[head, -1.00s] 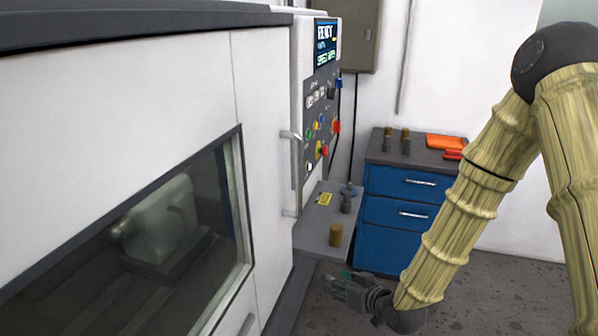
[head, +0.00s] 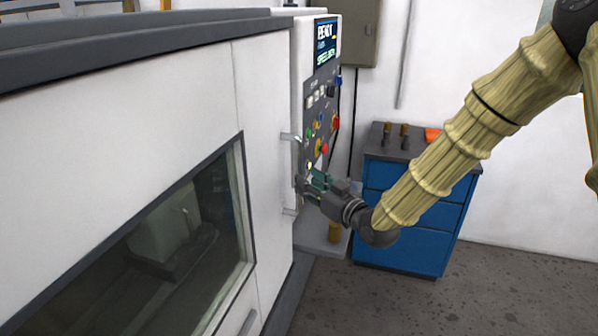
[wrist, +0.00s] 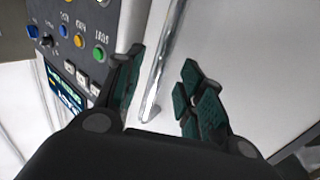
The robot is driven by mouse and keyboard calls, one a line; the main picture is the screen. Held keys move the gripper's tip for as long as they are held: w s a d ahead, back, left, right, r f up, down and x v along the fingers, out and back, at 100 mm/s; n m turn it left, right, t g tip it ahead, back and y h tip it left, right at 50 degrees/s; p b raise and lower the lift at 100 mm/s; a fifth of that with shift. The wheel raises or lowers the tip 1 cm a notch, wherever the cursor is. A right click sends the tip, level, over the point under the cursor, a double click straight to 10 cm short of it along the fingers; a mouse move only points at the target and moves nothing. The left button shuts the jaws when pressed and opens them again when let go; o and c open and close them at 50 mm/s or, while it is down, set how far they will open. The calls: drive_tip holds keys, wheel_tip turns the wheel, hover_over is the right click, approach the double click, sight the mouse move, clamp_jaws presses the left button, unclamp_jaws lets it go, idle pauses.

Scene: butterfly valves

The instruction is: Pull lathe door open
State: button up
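The lathe door (head: 130,130) is a large white panel with a dark-framed window (head: 170,240). It stands closed as far as the head view shows. In the wrist view, my gripper (wrist: 162,95) is open, with green-padded fingers spread. The silver handle (wrist: 165,65) runs between the fingers, nearer the left one. I see no clear contact with either finger.
The control panel (head: 322,110) with coloured buttons is just right of the handle; its buttons also show in the wrist view (wrist: 75,40). A small grey shelf with a brass cylinder (head: 334,232) is below. A blue drawer cabinet (head: 400,250) stands behind my arm. Floor at right is clear.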

drive_tip(key=shift+p+x, duration=0.8)
drive_tip(key=shift+x, duration=1.65)
clamp_jaws()
